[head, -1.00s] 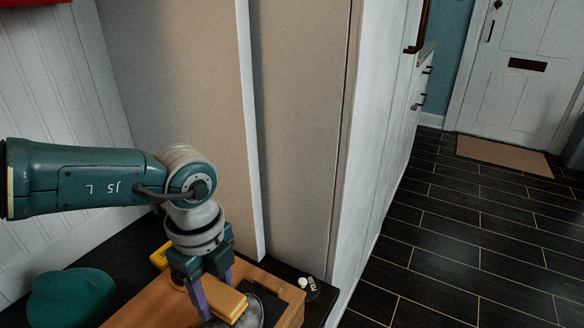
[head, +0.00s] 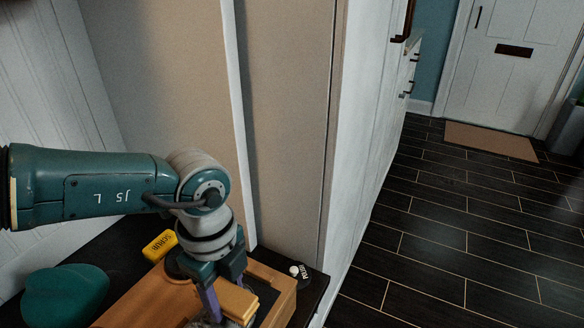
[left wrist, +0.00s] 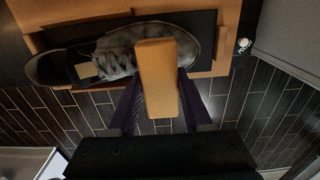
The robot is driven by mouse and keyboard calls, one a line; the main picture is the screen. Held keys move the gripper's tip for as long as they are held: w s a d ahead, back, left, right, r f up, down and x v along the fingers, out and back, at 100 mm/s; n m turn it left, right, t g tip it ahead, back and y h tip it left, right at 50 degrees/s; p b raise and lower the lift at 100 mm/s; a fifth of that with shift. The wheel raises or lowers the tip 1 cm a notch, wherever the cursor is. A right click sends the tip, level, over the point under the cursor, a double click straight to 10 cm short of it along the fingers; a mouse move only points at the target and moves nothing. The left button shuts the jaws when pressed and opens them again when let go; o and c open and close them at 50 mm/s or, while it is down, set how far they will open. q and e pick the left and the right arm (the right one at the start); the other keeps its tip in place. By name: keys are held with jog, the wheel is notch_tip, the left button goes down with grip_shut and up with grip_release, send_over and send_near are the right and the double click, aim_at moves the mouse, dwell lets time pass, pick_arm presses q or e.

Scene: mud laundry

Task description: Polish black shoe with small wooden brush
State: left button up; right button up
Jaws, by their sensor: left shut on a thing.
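My left gripper (head: 228,306) is shut on the small wooden brush (head: 236,299), a light wooden block. The brush (left wrist: 157,78) also shows between the purple fingers in the left wrist view. In that view the shoe (left wrist: 118,50), dark with a greyish, dull surface, lies under the far end of the brush. I cannot tell whether the bristles touch it. The shoe sits on a wooden box (head: 150,300) with a dark inset. In the head view the shoe is mostly hidden by the gripper and the bottom edge. My right gripper is not in view.
A yellow block marked SCRUB (head: 159,246) lies behind the box. A teal rounded object (head: 65,296) lies at the left. Panels rise behind; open floor lies right.

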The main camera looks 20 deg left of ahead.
pick_arm(q)
jog(key=shift+f, duration=0.1)
jog(key=shift+w+a, duration=0.15)
jog(key=shift+a, duration=1.7)
jog(key=shift+d, duration=0.2)
